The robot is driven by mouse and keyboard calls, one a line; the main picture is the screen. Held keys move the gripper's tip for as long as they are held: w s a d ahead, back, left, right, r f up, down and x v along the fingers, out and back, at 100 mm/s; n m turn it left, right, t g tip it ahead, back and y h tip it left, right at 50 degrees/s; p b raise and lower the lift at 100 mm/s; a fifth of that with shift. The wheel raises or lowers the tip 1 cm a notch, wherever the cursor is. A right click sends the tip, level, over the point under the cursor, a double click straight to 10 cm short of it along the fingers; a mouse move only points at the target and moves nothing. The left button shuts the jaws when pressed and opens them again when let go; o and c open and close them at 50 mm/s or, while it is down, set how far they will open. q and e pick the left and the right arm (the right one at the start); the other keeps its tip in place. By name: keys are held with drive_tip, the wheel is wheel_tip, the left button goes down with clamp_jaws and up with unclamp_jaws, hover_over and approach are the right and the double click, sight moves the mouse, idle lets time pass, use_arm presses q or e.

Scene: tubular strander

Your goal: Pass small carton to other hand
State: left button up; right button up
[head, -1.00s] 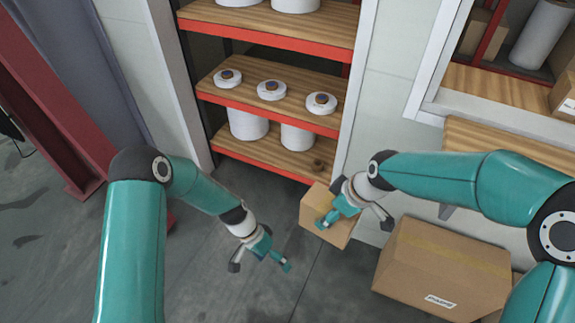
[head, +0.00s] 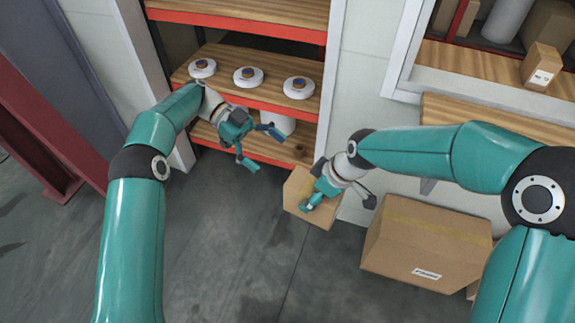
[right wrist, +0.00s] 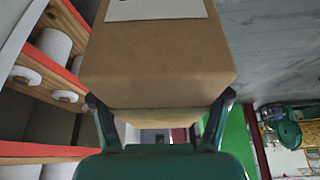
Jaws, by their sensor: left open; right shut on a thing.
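The small carton (head: 296,190) is a plain brown box in front of the shelf's lower right corner in the head view. My right gripper (head: 326,196) is shut on it, partly covering it from above and the right. In the right wrist view the carton (right wrist: 155,60) fills the top middle, between the two fingers (right wrist: 160,108), with a white label at its top edge. My left gripper (head: 267,150) is open and empty, up and left of the carton, in front of the lower shelf, with its fingers pointing right. A gap separates it from the carton.
A shelf unit (head: 250,100) with red edges holds white spools (head: 248,77) behind my left gripper. A large carton (head: 425,240) is on the right, and a smaller box (head: 541,66) sits on a wooden ledge at upper right. The grey floor (head: 220,250) at centre is clear.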

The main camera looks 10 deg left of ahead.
sight(302, 180)
use_arm(q)
drive_tip(key=x, duration=1.1)
drive_tip(key=shift+s+d+f, duration=0.15)
drive_tip(key=shift+d+f, duration=0.1)
drive_tip(key=shift+d, duration=0.05)
